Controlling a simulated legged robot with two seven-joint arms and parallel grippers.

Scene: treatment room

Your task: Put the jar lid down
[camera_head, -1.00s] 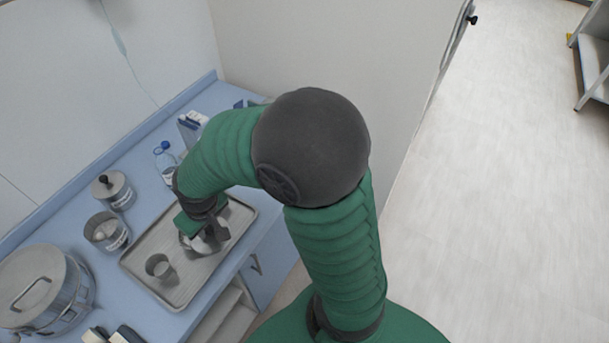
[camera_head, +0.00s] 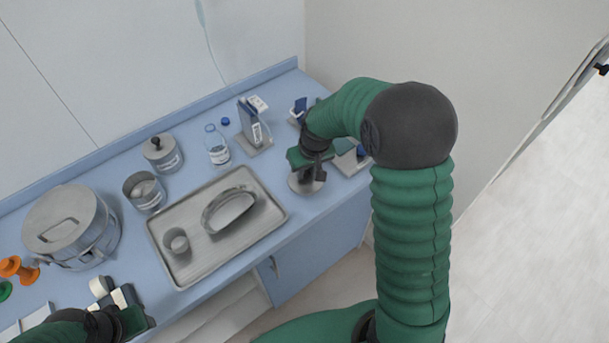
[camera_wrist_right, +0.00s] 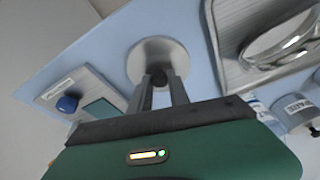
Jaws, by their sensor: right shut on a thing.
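The round metal jar lid (camera_head: 306,186) is at my right gripper (camera_head: 312,172), right of the metal tray and over the blue counter. In the right wrist view the lid (camera_wrist_right: 150,54) shows as a grey disc, and the fingers (camera_wrist_right: 160,84) are shut on its dark knob. I cannot tell whether the lid touches the counter. An open jar (camera_head: 147,196) stands left of the tray, with a lidded jar (camera_head: 163,158) behind it. My left gripper (camera_head: 122,306) is at the bottom left; its jaws are unclear.
The tray (camera_head: 180,272) holds a small cup (camera_head: 177,242) and a kidney dish (camera_head: 229,210). A bottle (camera_head: 217,150) and an upright box (camera_head: 252,125) stand behind. A flat device (camera_head: 350,161) with a blue knob (camera_wrist_right: 67,104) lies close beside the lid. A large pot (camera_head: 70,228) stands left.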

